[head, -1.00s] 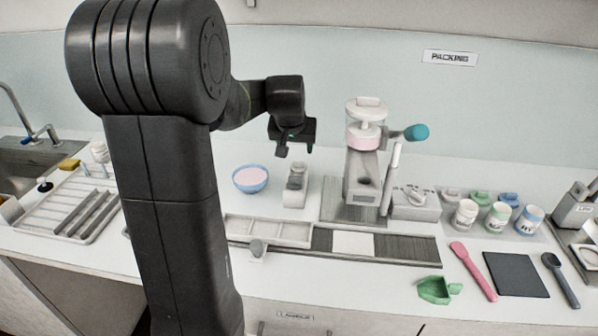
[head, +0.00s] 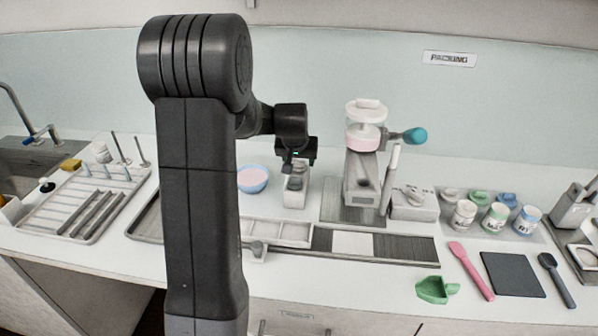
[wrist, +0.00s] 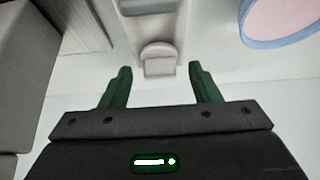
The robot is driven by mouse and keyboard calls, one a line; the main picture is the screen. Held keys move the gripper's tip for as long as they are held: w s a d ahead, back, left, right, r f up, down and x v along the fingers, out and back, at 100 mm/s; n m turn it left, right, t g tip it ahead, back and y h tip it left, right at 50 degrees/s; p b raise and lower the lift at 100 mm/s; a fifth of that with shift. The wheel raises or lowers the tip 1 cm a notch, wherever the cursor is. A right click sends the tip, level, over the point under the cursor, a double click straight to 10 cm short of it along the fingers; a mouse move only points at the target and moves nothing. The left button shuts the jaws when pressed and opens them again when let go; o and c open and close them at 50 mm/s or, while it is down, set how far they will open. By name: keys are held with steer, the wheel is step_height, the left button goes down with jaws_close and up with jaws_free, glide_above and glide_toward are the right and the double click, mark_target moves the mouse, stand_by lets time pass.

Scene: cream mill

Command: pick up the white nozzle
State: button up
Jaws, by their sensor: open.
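No part that I can name as the white nozzle for certain shows. Several small pale cones (head: 104,172) stand at the back of the rack on the left in the head view; their colours are hard to tell. My gripper (head: 291,166) is above a small pale stand (head: 295,196), to the right of the blue bowl. In the wrist view my gripper (wrist: 158,82) is open and its fingers are empty. The rounded pale end of the stand (wrist: 158,62) shows beyond and between the fingertips; contact cannot be told.
The cream mill (head: 362,165) stands right of my gripper. The blue bowl (head: 252,188) with pink contents is close on the left. A white divided tray (head: 278,235) lies in front. Jars (head: 496,217) and a pink spatula (head: 472,270) are on the right.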

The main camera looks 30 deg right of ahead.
jaws_close()
